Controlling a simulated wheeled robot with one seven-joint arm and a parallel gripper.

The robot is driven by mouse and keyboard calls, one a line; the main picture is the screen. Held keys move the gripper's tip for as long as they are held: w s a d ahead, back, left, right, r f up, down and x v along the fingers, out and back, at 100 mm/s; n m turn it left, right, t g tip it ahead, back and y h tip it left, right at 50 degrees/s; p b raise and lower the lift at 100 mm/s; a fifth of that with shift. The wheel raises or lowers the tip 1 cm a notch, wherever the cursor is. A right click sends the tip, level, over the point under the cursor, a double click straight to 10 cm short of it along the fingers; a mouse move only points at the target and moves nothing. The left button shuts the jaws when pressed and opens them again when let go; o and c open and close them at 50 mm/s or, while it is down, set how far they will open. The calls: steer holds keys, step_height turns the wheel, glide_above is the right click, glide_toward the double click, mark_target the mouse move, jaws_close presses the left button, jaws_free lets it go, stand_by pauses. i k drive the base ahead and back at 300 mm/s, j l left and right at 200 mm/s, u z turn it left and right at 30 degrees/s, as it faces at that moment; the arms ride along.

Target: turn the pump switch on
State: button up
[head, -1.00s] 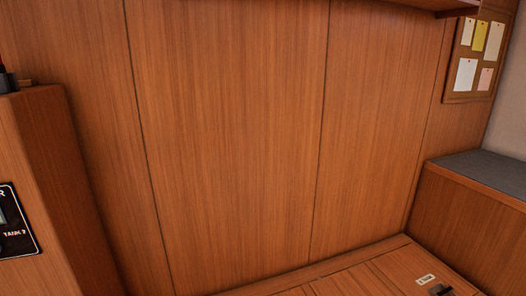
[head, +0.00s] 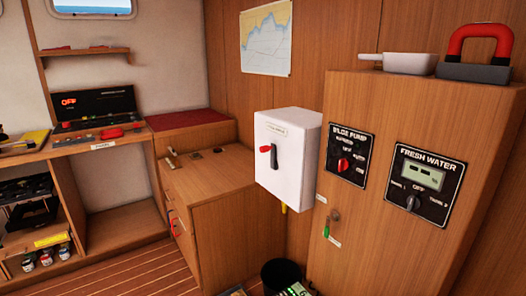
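The bilge pump panel (head: 361,151) is a black plate on the side of a wooden cabinet, right of centre in the head view. Its red rotary knob (head: 344,165) sits among small white position labels. The labels are too small to read surely, and I cannot tell which one the knob points to. To its right is the black fresh water panel (head: 447,178) with a small lit display and a black knob (head: 412,203). My gripper is not in view.
A white wall box (head: 287,160) with a red-tipped lever (head: 268,149) juts out left of the pump panel. A key with a green tag (head: 327,230) hangs below. A dark bin (head: 281,274) stands on the floor. A white pan (head: 398,62) and a red-handled object (head: 480,52) lie on the cabinet.

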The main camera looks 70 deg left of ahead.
mark_target(344, 164)
steer(key=u, duration=1.75)
steer(key=i+j+u, duration=0.1)
steer(key=i, duration=0.25)
steer(key=i+j+u, duration=0.15)
steer(key=i+j, duration=0.1)
steer(key=i, duration=0.1)
